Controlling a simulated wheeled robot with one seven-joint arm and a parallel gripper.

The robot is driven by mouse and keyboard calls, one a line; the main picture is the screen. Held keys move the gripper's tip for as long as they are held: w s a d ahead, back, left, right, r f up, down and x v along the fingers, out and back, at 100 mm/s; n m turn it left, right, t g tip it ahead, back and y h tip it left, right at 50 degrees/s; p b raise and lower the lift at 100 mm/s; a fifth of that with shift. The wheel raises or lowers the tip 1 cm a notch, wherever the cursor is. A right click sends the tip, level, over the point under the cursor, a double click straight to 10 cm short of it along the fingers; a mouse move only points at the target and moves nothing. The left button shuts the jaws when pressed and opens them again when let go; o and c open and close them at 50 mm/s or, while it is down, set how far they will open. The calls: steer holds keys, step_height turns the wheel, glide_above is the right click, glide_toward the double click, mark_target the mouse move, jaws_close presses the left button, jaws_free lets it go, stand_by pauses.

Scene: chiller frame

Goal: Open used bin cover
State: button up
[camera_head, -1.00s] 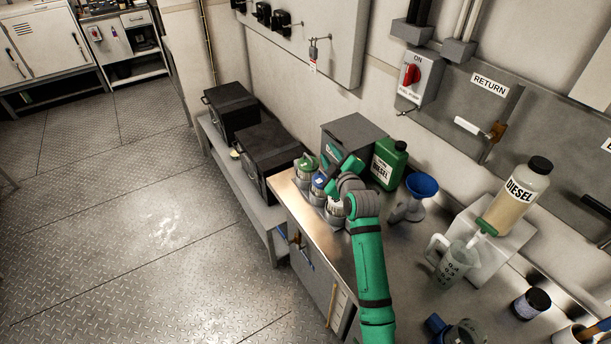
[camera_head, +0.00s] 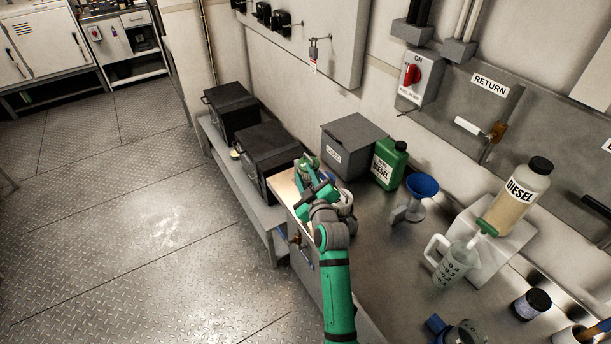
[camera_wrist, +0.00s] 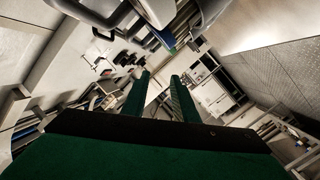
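The used bin (camera_head: 348,150) is a dark grey box with a small white label on its front, at the back of the workbench against the wall. Its grey cover (camera_head: 354,131) lies flat and closed on top. My gripper (camera_head: 304,180) is left of and in front of the bin, apart from it, above the bench's left end. In the wrist view, the two green fingers of my gripper (camera_wrist: 160,80) stand apart with nothing clearly between them. The bin cannot be made out surely in the wrist view.
A green diesel can (camera_head: 389,164) stands right beside the bin, with a blue funnel (camera_head: 422,187) further right. Jars near my gripper are mostly hidden by my arm. Black cases (camera_head: 268,146) sit on a lower shelf at left.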

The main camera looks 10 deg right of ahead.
steer(key=s+a+f+m+h, duration=0.1)
steer(key=s+a+f+m, duration=0.3)
steer(key=s, duration=0.4)
steer(key=s+a+f+m, duration=0.1)
steer(key=s+a+f, duration=0.4)
steer(key=s+a, duration=0.3)
steer(key=s+a+f+m+h, duration=0.1)
steer(key=s+a+f+m, duration=0.25)
steer(key=s, duration=0.55)
steer(key=s+r, duration=0.2)
steer(key=s, duration=1.3)
steer(key=s+r+g+y, duration=0.1)
steer(key=s+r, duration=0.1)
steer(key=s, duration=1.3)
steer(key=shift+s+d+r, duration=0.25)
steer(key=shift+s+r, duration=0.05)
steer(key=shift+s+d+r, duration=0.1)
steer(key=shift+s+r, duration=0.1)
jaws_close()
